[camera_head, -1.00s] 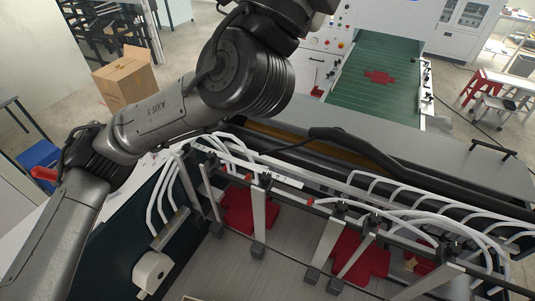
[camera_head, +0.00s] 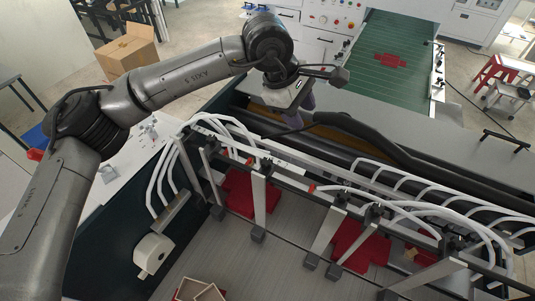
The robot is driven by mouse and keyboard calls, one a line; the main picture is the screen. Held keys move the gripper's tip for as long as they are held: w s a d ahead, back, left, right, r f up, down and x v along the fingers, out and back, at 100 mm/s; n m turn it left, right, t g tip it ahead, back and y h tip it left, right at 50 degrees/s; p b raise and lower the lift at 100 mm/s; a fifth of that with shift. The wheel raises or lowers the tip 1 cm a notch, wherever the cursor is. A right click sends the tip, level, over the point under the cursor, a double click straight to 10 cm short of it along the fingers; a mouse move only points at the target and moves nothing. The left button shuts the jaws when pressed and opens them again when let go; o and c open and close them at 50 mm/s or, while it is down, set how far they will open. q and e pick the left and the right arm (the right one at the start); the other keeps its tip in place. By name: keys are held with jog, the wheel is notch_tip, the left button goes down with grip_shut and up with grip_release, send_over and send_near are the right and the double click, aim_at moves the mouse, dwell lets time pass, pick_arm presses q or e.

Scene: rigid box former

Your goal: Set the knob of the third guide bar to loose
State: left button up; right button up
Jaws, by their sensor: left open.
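Several upright pale guide bars hang from a dark rail across the machine bed. Counting from the left, the third guide bar (camera_head: 325,233) stands right of the middle, close to the fourth guide bar (camera_head: 358,240). Dark clamps sit at their tops; a small red knob (camera_head: 312,188) shows on the rail just left of the third bar's top. I cannot tell its setting. My left gripper (camera_head: 300,116) is open and empty, behind and above the rail, apart from the bars. Its fingers are partly hidden. My right gripper is out of view.
White hoses (camera_head: 372,202) arch over the rail. A thick black hose (camera_head: 370,137) runs behind it. Red cardboard blanks (camera_head: 360,247) lie on the bed below. A green conveyor (camera_head: 388,80) is at the back, and an open carton (camera_head: 128,50) stands at the far left.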

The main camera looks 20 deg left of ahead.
aim_at(267, 162)
pick_arm(q)
jog(key=s+a+f+m+g+y, duration=0.2)
jog(key=s+a+m+y, duration=0.15)
jog(key=a, duration=0.25)
jog(key=shift+y, duration=0.45)
notch_tip(267, 162, down, 13)
jog(key=p, duration=0.4)
jog(key=shift+w+f, duration=0.15)
